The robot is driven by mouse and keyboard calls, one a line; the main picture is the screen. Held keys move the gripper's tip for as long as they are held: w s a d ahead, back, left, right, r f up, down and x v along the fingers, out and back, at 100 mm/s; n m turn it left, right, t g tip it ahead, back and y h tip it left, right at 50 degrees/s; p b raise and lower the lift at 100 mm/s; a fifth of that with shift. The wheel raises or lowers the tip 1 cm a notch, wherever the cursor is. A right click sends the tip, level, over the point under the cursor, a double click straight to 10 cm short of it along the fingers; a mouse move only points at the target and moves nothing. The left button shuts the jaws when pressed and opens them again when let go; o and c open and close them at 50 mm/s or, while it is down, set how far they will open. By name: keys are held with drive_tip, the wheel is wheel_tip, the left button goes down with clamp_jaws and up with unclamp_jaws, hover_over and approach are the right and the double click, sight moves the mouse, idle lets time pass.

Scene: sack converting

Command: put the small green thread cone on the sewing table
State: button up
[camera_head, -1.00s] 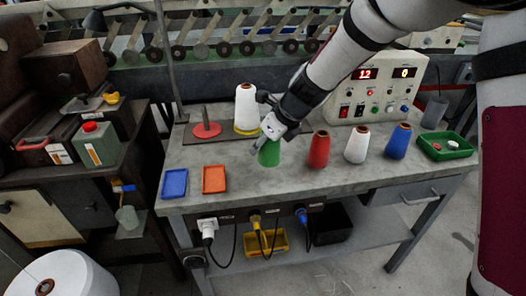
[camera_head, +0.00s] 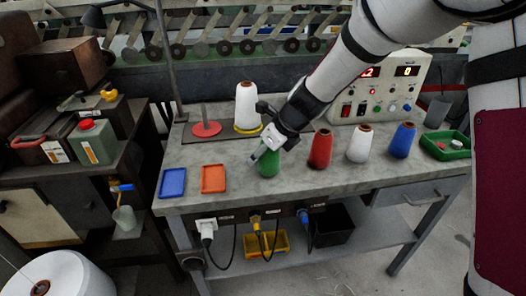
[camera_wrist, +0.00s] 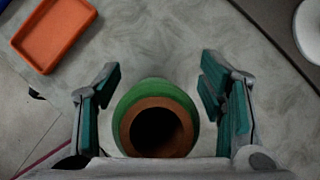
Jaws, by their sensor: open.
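The small green thread cone (camera_head: 268,163) stands upright on the grey sewing table (camera_head: 325,186), near its front edge. In the wrist view the cone's green side and brown core end (camera_wrist: 157,128) show between the fingers. My gripper (camera_head: 263,151) is at the cone's top in the head view and partly hides it. In the wrist view my gripper (camera_wrist: 162,105) is open, one teal-padded finger on each side of the cone, with a gap visible on both sides.
A red cone (camera_head: 320,150), a white cone (camera_head: 360,144) and a blue cone (camera_head: 402,141) stand to the right. A large white cone (camera_head: 247,106) stands behind. Orange (camera_head: 214,179) and blue (camera_head: 172,183) trays lie to the left. A green tray (camera_head: 446,146) is far right.

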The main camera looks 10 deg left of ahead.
drive_tip(key=shift+r, duration=0.1)
drive_tip(key=p+v, duration=0.3)
drive_tip(key=v, duration=0.9)
drive_tip(key=shift+s, duration=0.1)
drive_tip(key=s+d+r+n, duration=0.5)
drive_tip(key=s+r+n, duration=0.15)
drive_tip(key=s, duration=0.25)
drive_tip(key=s+d+n+h, duration=0.1)
drive_tip(key=s+d+n, duration=0.4)
drive_tip(key=s, duration=0.3)
drive_tip(key=s+d+n+g+h, duration=0.1)
drive_tip(key=s+d+n+h, duration=0.1)
drive_tip(key=s+d+n, duration=0.3)
drive_tip(key=s+d+n+g+h, duration=0.1)
drive_tip(key=s+d+n, duration=0.4)
drive_tip(key=s, duration=0.8)
drive_tip(key=n+h, duration=0.1)
drive_tip(key=n, duration=0.2)
drive_tip(key=shift+s+d, duration=0.15)
drive_tip(key=shift+d, duration=0.1)
drive_tip(key=shift+f, duration=0.1)
